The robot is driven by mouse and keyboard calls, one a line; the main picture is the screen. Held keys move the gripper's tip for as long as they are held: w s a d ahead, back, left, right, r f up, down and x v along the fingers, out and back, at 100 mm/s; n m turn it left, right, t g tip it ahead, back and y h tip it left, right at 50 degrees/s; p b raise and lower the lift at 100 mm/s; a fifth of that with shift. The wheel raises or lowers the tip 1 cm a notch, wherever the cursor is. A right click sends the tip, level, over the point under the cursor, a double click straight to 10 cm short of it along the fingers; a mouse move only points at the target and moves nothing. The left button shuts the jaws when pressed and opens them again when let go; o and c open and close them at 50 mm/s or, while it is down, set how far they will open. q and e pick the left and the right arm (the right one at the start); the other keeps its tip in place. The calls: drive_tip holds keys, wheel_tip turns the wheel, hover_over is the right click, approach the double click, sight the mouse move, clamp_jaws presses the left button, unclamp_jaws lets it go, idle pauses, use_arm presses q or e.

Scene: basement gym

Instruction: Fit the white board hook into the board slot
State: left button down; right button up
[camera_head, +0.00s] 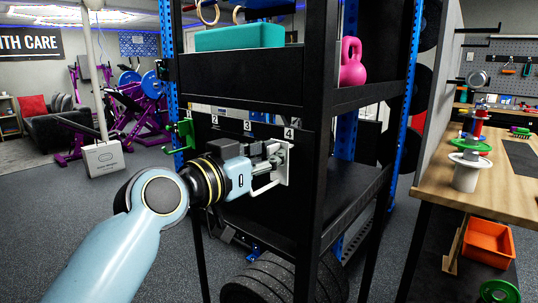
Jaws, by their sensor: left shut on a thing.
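The white board hook (284,178) shows as a pale plate with a prong, at the right end of the dark board (267,134) on the black rack. My left gripper (274,162) reaches in from the left and is shut on the hook. The plate is just below the label 4 (289,133). The gripper hides part of the hook, and the slot behind the plate does not show. I cannot tell whether the plate touches the board or sits in the slot. My right gripper is not in view.
Labels 2 (214,119) and 3 (247,126) mark the board further left. A green bracket (181,134) is near the blue post. A black rack post (318,150) stands close right of the hook. A wooden workbench (440,190) is at the right.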

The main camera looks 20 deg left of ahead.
use_arm(q)
drive_tip(key=shift+w+d, duration=0.1)
drive_tip(key=shift+w, duration=0.25)
drive_tip(key=shift+w+d, duration=0.2)
drive_tip(key=shift+w, duration=0.3)
drive_tip(key=shift+w+d, duration=0.1)
drive_tip(key=shift+w, duration=0.2)
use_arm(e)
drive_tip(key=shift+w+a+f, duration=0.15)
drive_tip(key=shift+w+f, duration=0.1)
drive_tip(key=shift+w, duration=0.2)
use_arm(q)
drive_tip(key=c, duration=1.4)
unclamp_jaws()
drive_tip(key=shift+o, duration=0.2)
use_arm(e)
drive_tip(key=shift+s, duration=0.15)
use_arm(q)
drive_tip(key=shift+f, duration=0.1)
